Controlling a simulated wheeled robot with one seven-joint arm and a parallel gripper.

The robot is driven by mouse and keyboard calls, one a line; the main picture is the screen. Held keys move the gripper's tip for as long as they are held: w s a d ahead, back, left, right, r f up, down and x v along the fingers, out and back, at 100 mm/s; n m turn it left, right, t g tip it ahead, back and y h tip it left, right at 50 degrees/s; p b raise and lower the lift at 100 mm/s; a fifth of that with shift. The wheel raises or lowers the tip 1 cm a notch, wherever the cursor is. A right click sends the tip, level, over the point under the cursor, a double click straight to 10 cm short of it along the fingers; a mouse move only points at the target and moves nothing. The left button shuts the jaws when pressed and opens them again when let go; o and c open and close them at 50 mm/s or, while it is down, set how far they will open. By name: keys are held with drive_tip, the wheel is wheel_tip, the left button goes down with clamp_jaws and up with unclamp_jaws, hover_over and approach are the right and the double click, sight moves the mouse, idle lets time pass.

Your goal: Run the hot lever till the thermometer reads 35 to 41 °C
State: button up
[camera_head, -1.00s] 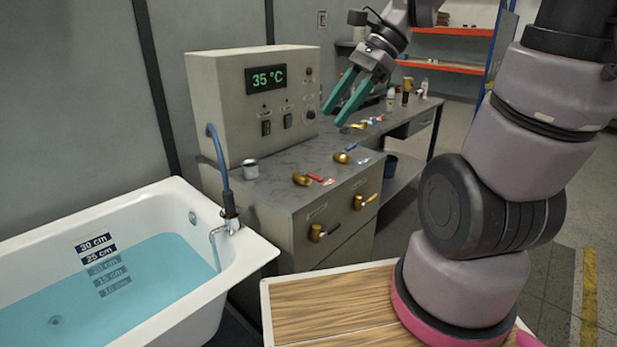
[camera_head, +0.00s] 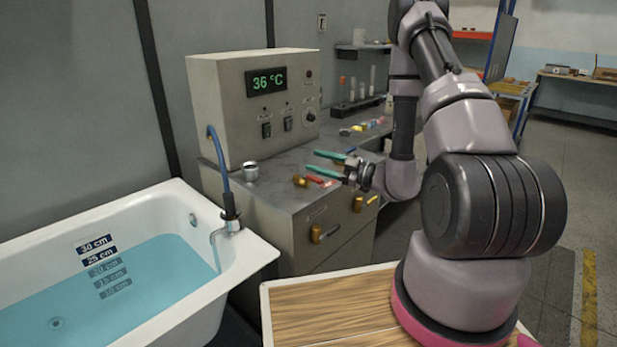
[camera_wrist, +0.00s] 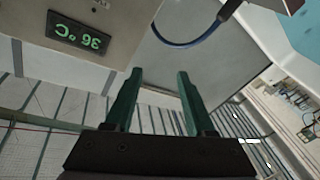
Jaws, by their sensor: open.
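The thermometer display (camera_head: 266,81) on the grey box reads 36 °C in green digits; it shows turned over in the wrist view (camera_wrist: 78,36). The other brass lever, with a blue tag earlier, is hidden behind my gripper. My gripper (camera_head: 311,161) is open and empty, its green fingers pointing left above the counter, near the red-tagged lever. In the wrist view the fingers (camera_wrist: 159,74) are apart with nothing between them. Contact with a lever cannot be seen.
The white bathtub (camera_head: 253,252) holds blue water near the 25 cm mark. A blue hose (camera_head: 217,160) runs from the box to the spout. A small metal cup (camera_head: 251,171) stands on the counter.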

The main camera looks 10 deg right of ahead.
sight(304, 174)
drive_tip(key=d+f+m+t+h, duration=0.1)
drive_tip(key=f+m, duration=0.2)
drive_tip(key=d+f+m+t+h, duration=0.1)
drive_tip(key=d+f+m+h, duration=0.1)
drive_tip(key=f+m, duration=0.1)
drive_tip(key=d+f+m+t+h, duration=0.1)
drive_tip(key=d+f+m, duration=0.1)
drive_tip(key=f, duration=0.1)
drive_tip(key=shift+w+f+m+t+h, duration=0.1)
drive_tip(key=shift+w+m+t+h, duration=0.2)
drive_tip(key=shift+w+m, duration=0.1)
drive_tip(key=shift+w+a+f, duration=0.1)
drive_tip(key=shift+w+f, duration=0.05)
drive_tip(key=x, duration=1)
drive_tip(key=shift+w+a, duration=0.1)
drive_tip(key=shift+w, duration=0.05)
clamp_jaws()
